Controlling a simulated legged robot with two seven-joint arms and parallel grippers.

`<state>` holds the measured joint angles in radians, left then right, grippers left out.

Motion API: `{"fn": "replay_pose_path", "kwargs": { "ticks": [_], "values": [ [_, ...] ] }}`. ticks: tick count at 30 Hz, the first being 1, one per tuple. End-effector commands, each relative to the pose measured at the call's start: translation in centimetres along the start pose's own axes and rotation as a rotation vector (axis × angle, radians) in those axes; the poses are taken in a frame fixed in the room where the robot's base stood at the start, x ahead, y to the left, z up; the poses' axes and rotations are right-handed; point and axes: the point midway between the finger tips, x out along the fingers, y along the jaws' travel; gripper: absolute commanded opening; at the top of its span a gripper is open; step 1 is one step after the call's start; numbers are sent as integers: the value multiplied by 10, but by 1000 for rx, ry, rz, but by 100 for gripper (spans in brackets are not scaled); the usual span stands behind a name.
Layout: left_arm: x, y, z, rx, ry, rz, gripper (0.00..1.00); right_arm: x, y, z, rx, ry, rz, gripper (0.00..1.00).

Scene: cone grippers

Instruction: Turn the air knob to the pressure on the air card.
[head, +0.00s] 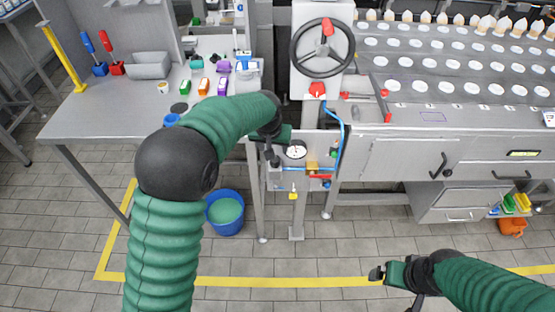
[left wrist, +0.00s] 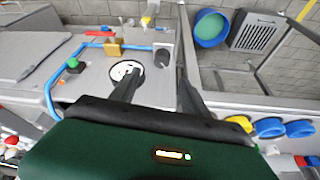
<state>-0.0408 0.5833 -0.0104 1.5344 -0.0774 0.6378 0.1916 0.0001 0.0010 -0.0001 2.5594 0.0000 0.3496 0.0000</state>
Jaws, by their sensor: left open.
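The air panel (head: 323,147) hangs under the handwheel machine, with a round white gauge (head: 296,152) and a blue hose. In the left wrist view, the gauge (left wrist: 125,72) is partly covered by one finger. A dark round knob (left wrist: 162,55) sits beside it. My left gripper (left wrist: 160,74) is open, its fingers apart on either side of the line to the knob; contact is not clear. My right gripper (head: 378,273) is low at right, away from the panel. I cannot make out the air card.
A brass block (left wrist: 113,48), a green button (left wrist: 72,63) and a red lever (head: 320,177) are on the panel. A blue bucket (head: 226,212) stands under the left table (head: 100,120). The floor in front is clear.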

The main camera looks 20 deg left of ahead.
Motion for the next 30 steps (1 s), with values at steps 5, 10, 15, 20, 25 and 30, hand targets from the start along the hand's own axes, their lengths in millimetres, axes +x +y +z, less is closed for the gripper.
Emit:
{"fn": "replay_pose_path", "kwargs": {
  "ticks": [5,10,15,20,25,30],
  "values": [
    [48,0,2,0,-1,-1,54,4,0,1,0,0,0,93],
    [86,0,1,0,0,-1,54,6,0,2,0,0,0,93],
    [103,0,0,0,3,0,54,7,0,2,0,0,0,93],
    [105,0,0,0,4,0,54,7,0,2,0,0,0,93],
    [106,0,0,0,3,0,48,7,0,2,0,0,0,93],
    [106,0,0,0,3,0,25,7,0,2,0,0,0,93]
  ]
}}
